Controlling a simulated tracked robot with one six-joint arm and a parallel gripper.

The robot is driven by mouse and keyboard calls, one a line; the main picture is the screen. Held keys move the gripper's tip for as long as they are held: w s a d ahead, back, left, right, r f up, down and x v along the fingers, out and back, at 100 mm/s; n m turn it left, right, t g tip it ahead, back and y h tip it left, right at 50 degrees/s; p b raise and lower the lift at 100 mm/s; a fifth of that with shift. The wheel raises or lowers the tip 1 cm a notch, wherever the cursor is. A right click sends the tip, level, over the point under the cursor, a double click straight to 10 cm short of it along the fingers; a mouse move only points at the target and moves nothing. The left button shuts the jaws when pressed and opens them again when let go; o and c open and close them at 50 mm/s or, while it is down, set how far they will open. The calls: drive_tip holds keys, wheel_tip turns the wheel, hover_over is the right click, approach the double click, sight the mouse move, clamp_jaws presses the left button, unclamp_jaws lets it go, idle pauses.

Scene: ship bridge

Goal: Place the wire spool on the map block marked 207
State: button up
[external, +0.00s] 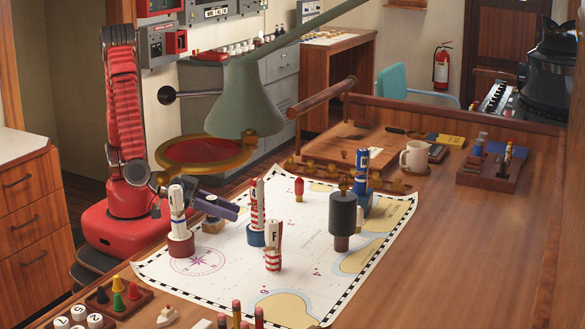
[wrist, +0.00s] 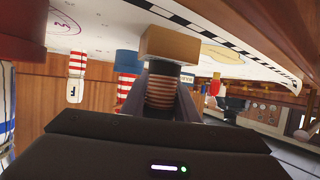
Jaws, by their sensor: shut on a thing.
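My gripper (wrist: 161,100) is shut on the wire spool (wrist: 161,92), a copper-coloured coil with dark flanges, between its two grey fingers in the wrist view. That view looks upside down, with the map (wrist: 80,22) at the top. A plain tan block (wrist: 172,43) lies at the far flange of the spool; whether they touch I cannot tell. In the external view my gripper (external: 218,207) is low over the map's left part, right above the tan block (external: 213,226). The spool is hard to make out there. No number 207 is readable on the block.
A white cylinder on a dark red base (external: 181,243) stands close left of my gripper. Striped cylinders (external: 257,205) (external: 273,245) stand close right. A dark cylinder (external: 342,212) stands further right. A green lamp (external: 245,100) hangs above.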

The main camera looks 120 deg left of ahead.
drive_tip(key=o, duration=1.1)
drive_tip(key=shift+f, duration=0.1)
drive_tip(key=shift+c, duration=0.2)
drive_tip(key=v, duration=1.2)
drive_tip(key=shift+d, duration=0.1)
